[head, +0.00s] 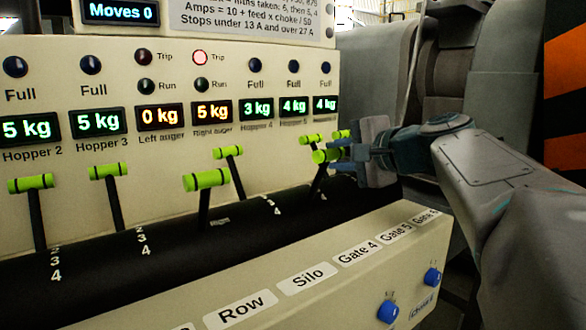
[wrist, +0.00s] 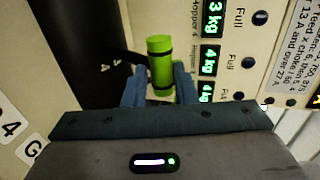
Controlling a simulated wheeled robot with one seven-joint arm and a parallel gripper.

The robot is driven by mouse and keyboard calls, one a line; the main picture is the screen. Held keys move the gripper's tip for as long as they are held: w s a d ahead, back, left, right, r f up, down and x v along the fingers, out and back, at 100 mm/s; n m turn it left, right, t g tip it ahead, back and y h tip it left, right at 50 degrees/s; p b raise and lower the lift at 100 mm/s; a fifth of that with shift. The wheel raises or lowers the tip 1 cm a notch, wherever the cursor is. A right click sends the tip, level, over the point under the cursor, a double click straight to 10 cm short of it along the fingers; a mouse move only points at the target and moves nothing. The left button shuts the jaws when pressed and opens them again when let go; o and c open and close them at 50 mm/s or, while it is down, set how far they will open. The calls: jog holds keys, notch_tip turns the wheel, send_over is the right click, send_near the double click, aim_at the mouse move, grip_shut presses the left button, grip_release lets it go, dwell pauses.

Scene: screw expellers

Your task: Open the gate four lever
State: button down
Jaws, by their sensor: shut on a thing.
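My gripper (head: 343,153) reaches in from the right and is shut on a lime-green lever handle (head: 323,156). This handle appears to be the gate four lever's; its dark stem slants down to the black rounded cover. In the wrist view the green handle (wrist: 160,62) sits between the two blue fingers of my gripper (wrist: 158,88), with its end sticking out past them. The handle's far part is hidden by the fingers. The Gate 4 label (head: 357,252) is on the front ledge.
Two more green handles (head: 312,139) (head: 341,134) stand close behind the held one, partly hidden by my gripper. Other levers stand to the left, including one handle (head: 206,180) nearer the middle. Blue knobs (head: 388,311) are on the ledge's front.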

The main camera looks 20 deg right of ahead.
jog(key=shift+s+d+f+b, duration=0.15)
jog(key=shift+s+f+b, duration=0.5)
jog(key=shift+b, duration=0.15)
jog(key=shift+s+d+f+b, duration=0.15)
jog(key=shift+s+f+b, duration=0.35)
jog(key=shift+f+b, duration=0.25)
jog(key=c, duration=1.4)
grip_release()
jog(key=shift+o, duration=0.8)
jog(key=shift+w, duration=0.15)
jog(key=shift+r, duration=0.2)
